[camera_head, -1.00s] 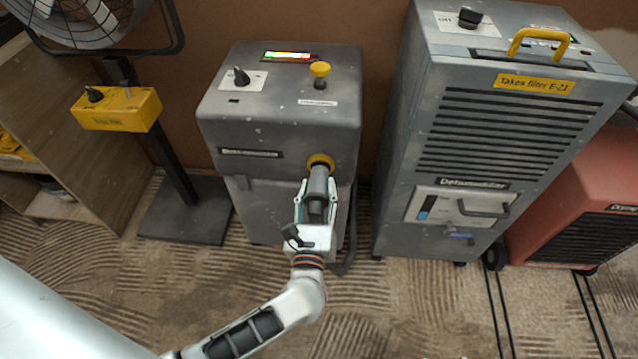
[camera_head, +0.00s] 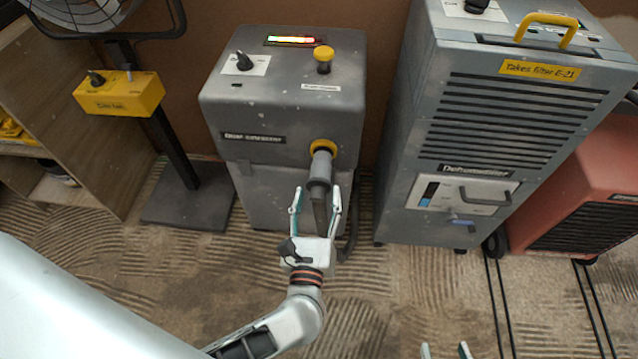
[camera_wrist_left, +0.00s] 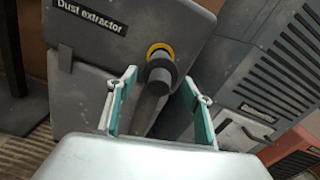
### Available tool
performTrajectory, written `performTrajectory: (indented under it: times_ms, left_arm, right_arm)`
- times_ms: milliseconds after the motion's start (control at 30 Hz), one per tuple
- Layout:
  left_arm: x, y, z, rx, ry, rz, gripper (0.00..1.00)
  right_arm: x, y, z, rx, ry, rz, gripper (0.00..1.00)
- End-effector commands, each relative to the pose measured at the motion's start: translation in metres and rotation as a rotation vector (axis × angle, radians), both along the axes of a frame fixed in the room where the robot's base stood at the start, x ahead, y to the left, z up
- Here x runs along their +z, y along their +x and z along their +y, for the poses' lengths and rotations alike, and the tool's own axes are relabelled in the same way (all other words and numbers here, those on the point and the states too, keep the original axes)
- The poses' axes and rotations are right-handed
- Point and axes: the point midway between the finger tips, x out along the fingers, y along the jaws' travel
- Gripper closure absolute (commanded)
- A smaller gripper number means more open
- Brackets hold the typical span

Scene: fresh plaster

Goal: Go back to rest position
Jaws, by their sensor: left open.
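My left gripper (camera_head: 316,197) is open and empty in the head view, in front of the grey dust extractor (camera_head: 285,105). Its fingers stand apart on either side of the grey hose (camera_head: 320,170), with gaps to it. The hose's cuff sits at the yellow-ringed port (camera_head: 323,147) on the extractor's front. In the left wrist view the open gripper (camera_wrist_left: 158,82) frames the hose (camera_wrist_left: 152,105), which hangs down from the port (camera_wrist_left: 160,52). Only the fingertips of my right gripper (camera_head: 445,351) show at the head view's bottom edge, spread apart.
A grey dehumidifier (camera_head: 505,130) stands right of the extractor, with a red machine (camera_head: 590,190) beyond. A fan stand with a yellow box (camera_head: 118,95) and a wooden shelf (camera_head: 95,165) are on the left. The carpet (camera_head: 390,300) in front is clear.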

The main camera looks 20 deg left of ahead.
Motion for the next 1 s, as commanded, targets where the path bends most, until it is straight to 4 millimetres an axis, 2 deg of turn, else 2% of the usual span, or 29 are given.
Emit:
performTrajectory:
  times_ms: [200, 767, 867, 967, 1000]
  left_arm:
    - [0.001, -0.013, -0.004, -0.001, 0.000, 0.000, 0.49]
    - [0.003, -0.014, -0.005, -0.007, 0.022, -0.002, 0.49]
    - [0.016, -0.019, -0.008, -0.047, 0.156, -0.008, 0.49]
    - [0.041, -0.031, -0.018, -0.122, 0.457, -0.022, 0.49]
    - [0.052, -0.038, -0.024, -0.156, 0.621, -0.030, 0.49]
  right_arm:
    - [0.000, 0.000, 0.000, 0.001, -0.001, 0.000, 0.60]
    - [0.000, 0.000, 0.000, 0.001, -0.002, -0.001, 0.60]
    - [0.001, 0.001, 0.000, 0.002, -0.002, -0.002, 0.60]
    - [0.002, 0.002, 0.000, 0.002, -0.002, -0.006, 0.60]
    - [0.003, 0.002, 0.000, 0.002, -0.002, -0.007, 0.60]
